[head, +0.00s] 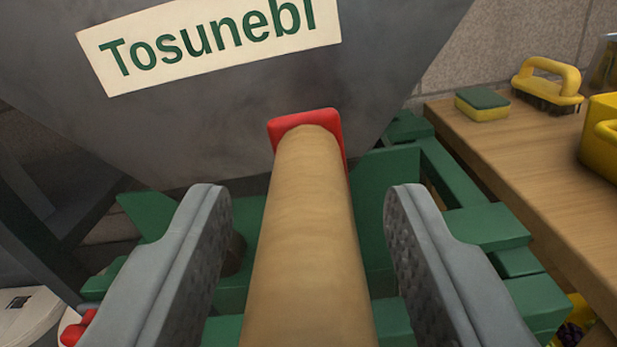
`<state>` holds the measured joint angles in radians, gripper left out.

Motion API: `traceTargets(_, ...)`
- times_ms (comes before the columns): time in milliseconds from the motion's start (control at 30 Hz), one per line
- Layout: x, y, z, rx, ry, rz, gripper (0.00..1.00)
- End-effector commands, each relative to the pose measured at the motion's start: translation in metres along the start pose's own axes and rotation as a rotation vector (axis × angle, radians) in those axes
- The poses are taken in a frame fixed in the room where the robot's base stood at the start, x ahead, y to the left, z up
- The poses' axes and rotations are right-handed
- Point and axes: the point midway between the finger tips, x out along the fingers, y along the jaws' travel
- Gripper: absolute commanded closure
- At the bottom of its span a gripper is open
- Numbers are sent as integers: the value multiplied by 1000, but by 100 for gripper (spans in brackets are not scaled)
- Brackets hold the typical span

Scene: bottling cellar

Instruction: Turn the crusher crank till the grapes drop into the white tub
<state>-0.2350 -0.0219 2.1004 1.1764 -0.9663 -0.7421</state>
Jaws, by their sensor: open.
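The wooden handle of the crusher crank (308,230) runs up the middle of the view, with a red end piece (303,123) at its far end. My gripper (308,215) is open, with one grey finger on each side of the handle. Gaps show between the handle and both fingers. The grey metal hopper (230,110) with a "Tosunebi" label (210,42) stands behind, above a green frame (490,225). A white thing at the lower left edge (25,315) may be part of the tub; most of it is cut off. Grapes inside the hopper are hidden.
A wooden table (540,165) stands at the right with a green and yellow sponge (482,104), a yellow-handled brush (548,85) and a yellow container (602,140). Something yellow with dark fruit (572,333) shows below the table. A red thing (75,330) is at lower left.

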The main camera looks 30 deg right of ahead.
Motion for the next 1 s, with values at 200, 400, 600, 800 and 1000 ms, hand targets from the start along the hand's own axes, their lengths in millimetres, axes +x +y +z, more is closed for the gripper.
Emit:
traceTargets(200,3,0,0,0,0,0,55)
traceTargets(400,3,0,0,0,0,0,71)
traceTargets(600,3,0,0,0,0,0,100)
traceTargets(800,3,-1,0,-7,0,0,100)
traceTargets(1000,3,-7,2,-64,0,0,100)
